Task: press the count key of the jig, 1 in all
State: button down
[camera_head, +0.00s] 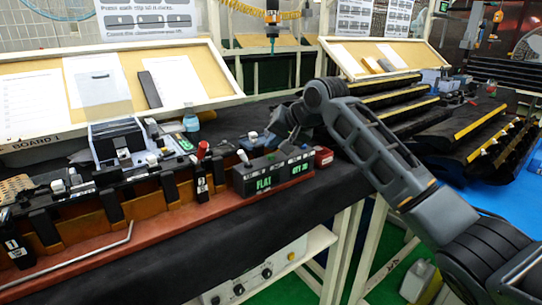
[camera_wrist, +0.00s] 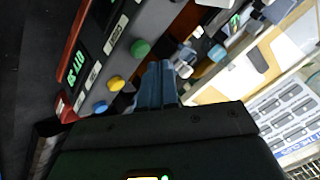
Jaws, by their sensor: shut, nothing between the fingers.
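The jig's dark control box (camera_head: 272,172) stands at the right end of the long fixture in the head view, with green display text reading roughly "FLAT" and "QTY 20". In the wrist view the box's key panel (camera_wrist: 125,62) shows a green key (camera_wrist: 140,48), a yellow key (camera_wrist: 116,83) and a blue key (camera_wrist: 100,107) in a row. White labels beside them are too small to read, so I cannot tell which is the count key. My gripper (camera_wrist: 158,70) is shut and empty, its fingertips beside the green and yellow keys. Contact cannot be told.
A long brown fixture (camera_head: 120,205) with dark clamps runs left from the box, with a bent metal rod (camera_head: 75,262) along its front. Slanted boards with papers stand behind. The dark bench front (camera_head: 200,250) is clear.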

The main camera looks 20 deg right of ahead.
jog(key=shift+f, duration=0.9)
dwell(1.0)
jog(key=shift+r+p, duration=0.15)
jog(key=shift+p, duration=0.25)
jog(key=shift+r+p, duration=0.75)
jog(key=shift+p, duration=0.05)
jog(key=shift+r, duration=0.1)
notch_tip(320, 180, up, 5)
jog(key=p, duration=0.4)
jog(key=shift+p, duration=0.3)
